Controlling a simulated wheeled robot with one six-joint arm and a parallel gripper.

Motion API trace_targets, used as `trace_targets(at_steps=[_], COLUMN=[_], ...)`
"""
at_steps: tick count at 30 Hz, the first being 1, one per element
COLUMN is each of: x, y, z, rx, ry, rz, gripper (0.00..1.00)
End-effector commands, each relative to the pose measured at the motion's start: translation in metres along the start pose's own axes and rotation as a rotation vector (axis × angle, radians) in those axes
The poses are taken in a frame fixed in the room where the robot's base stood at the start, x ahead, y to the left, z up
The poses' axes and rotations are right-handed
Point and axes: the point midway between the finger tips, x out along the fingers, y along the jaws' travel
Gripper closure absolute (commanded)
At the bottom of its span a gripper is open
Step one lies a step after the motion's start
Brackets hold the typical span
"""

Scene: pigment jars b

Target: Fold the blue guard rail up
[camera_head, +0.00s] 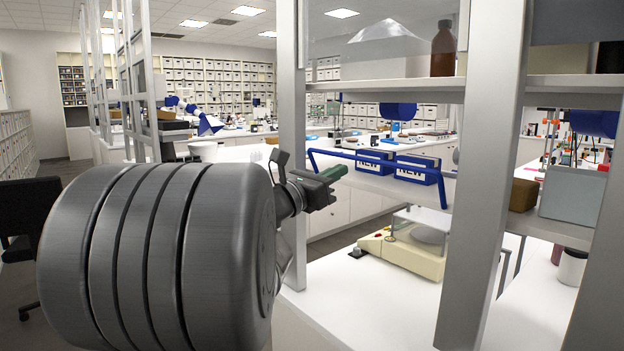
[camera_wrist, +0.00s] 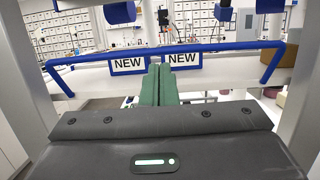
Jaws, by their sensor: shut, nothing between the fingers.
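The blue guard rail (camera_head: 372,160) runs along the front of a white shelf. It also shows in the wrist view (camera_wrist: 215,47), with its long bar above the shelf's front edge and across the upper part of two boxes. Its side arms spread outward toward the bar, so it looks tilted toward me rather than fully upright. My gripper (camera_head: 338,171) is shut and empty, at the front of the shelf near the rail's left half. In the wrist view its green fingertips (camera_wrist: 159,68) sit just below the bar, near its middle; I cannot tell whether they touch it.
Two blue-and-white boxes marked NEW (camera_head: 418,168) stand behind the rail. A white upright (camera_head: 293,120) is left of the shelf and a thicker one (camera_head: 487,160) is right. A beige scale (camera_head: 402,250) is on the bench below. A brown bottle (camera_head: 443,50) stands above.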

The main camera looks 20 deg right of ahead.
Motion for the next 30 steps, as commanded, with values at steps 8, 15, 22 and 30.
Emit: trace_targets(at_steps=[8, 15, 22, 30], x=[0.04, 0.047, 0.046, 0.054], y=[0.0, 0.0, 0.0, 0.0], z=[0.001, 0.0, 0.0, 0.011], rx=[-0.001, 0.001, 0.001, 0.0], ry=[0.001, 0.0, 0.001, 0.073], rz=[-0.002, 0.0, 0.0, -0.001], gripper=[1.0, 1.0, 1.0, 1.0])
